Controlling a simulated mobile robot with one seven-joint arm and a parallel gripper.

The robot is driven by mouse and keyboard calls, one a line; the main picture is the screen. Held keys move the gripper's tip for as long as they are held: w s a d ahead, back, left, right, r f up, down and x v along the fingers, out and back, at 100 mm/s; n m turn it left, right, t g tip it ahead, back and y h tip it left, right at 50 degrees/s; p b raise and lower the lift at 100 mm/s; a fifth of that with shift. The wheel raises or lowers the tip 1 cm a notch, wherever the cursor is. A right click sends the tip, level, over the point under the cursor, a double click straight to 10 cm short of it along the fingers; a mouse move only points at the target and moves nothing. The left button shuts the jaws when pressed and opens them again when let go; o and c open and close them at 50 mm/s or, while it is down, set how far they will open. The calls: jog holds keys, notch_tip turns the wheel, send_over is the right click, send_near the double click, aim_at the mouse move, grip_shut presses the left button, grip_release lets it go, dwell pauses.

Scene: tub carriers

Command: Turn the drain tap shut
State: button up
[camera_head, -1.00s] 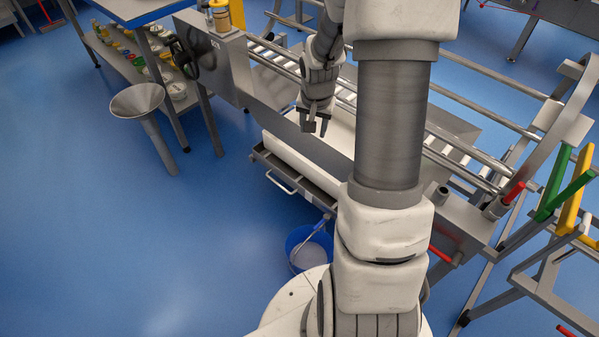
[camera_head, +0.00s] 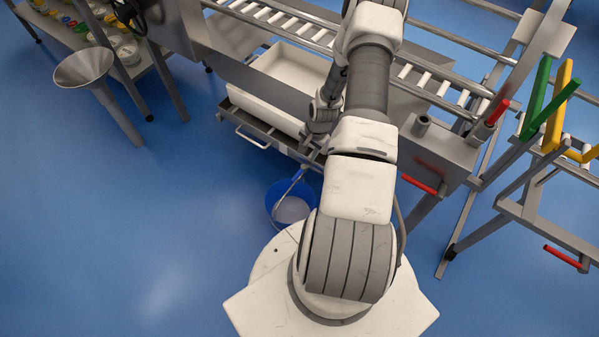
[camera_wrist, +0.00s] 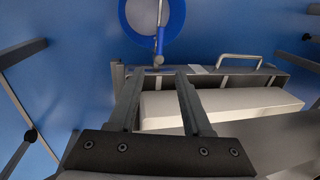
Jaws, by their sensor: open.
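A small grey fitting (camera_wrist: 158,60), which looks like the drain tap, sits at the edge of the shallow grey tray (camera_wrist: 240,76) in the wrist view. A thin pale bar runs from it across the blue bucket (camera_wrist: 178,18); I cannot tell whether this is a lever or the bucket's handle. My gripper (camera_wrist: 156,75) is open and empty, its two fingers apart on either side of the fitting in the picture. I cannot see contact. In the head view the bucket (camera_head: 290,204) stands on the floor below the tray corner, and my arm mostly hides the gripper.
A white tub (camera_head: 262,106) sits above the tray, beside the roller conveyor (camera_head: 290,20). A tray handle (camera_head: 252,137) sticks out at the front. A red lever (camera_head: 422,184) is right of my arm. A funnel (camera_head: 84,68) stands left; the floor at left is clear.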

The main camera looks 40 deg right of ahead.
aim_at(299, 173)
jog(key=w+f+b, duration=0.1)
jog(key=f, duration=0.4)
jog(key=w+f+b, duration=0.1)
jog(key=f+b, duration=0.1)
jog(key=f, duration=0.3)
jog(key=w+a+f+b, duration=0.1)
jog(key=f+b, duration=0.1)
jog(key=f, duration=0.4)
grip_shut()
dwell(0.8)
